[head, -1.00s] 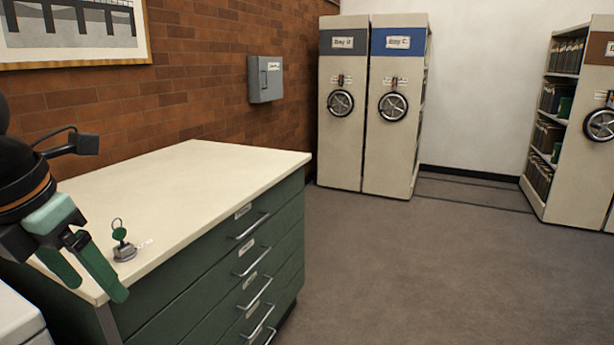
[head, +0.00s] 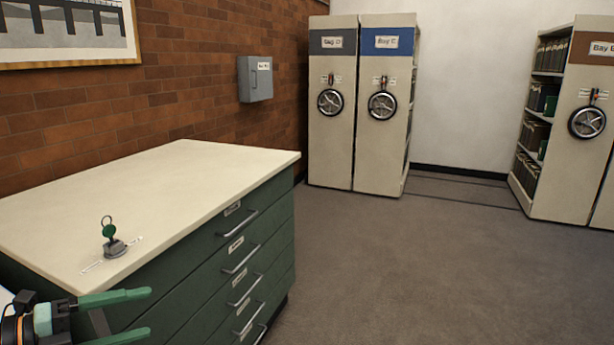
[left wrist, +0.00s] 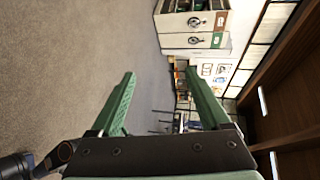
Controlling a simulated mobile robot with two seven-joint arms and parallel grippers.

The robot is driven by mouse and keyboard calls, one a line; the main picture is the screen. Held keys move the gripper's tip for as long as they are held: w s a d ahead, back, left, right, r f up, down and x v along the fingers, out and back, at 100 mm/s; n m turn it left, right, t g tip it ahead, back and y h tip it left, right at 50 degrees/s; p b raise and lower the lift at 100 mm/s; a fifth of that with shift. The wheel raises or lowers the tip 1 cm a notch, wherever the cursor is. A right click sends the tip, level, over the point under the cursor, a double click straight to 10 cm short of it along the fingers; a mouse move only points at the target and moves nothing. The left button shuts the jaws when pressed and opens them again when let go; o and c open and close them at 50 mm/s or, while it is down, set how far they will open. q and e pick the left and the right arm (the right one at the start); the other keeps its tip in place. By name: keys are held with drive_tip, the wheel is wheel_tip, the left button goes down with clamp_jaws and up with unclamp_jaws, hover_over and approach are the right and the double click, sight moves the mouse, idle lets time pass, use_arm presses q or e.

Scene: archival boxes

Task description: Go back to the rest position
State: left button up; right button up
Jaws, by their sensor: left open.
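My left gripper (head: 132,317) is at the bottom left of the head view, in front of the green cabinet and lower than its top. Its two green fingers point right and are spread apart with nothing between them. In the left wrist view the fingers (left wrist: 160,100) are also wide apart and empty, with floor and distant room beyond them. My right gripper is in neither view.
A green drawer cabinet (head: 200,185) with a cream top stands close on the left. A key with a green tag (head: 110,230) stands in a small metal piece on its top. Shelving bays (head: 384,150) stand at the back. The carpet (head: 420,270) is clear.

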use_arm(q)
drive_tip(key=s+f+n+t+y, duration=0.2)
drive_tip(key=f+n+y, duration=0.2)
drive_tip(key=f+n, duration=0.5)
drive_tip(key=s+f+n+t+y, duration=0.25)
drive_tip(key=f+n, duration=0.55)
drive_tip(key=f, duration=0.4)
drive_tip(key=s+d+f+n+g+y, duration=0.2)
drive_tip(key=s+d+f+n+g, duration=0.3)
drive_tip(key=s+d+f+n, duration=0.5)
wheel_tip(320, 180, up, 11)
drive_tip(key=s+m+p, duration=0.1)
drive_tip(key=s+p, duration=0.2)
drive_tip(key=p, duration=1.5)
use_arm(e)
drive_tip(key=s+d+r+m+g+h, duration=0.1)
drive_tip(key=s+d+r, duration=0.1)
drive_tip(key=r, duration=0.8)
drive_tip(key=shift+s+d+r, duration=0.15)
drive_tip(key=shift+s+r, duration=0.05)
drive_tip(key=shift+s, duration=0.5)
use_arm(q)
drive_tip(key=shift+f+y, duration=0.1)
drive_tip(key=shift+y, duration=0.15)
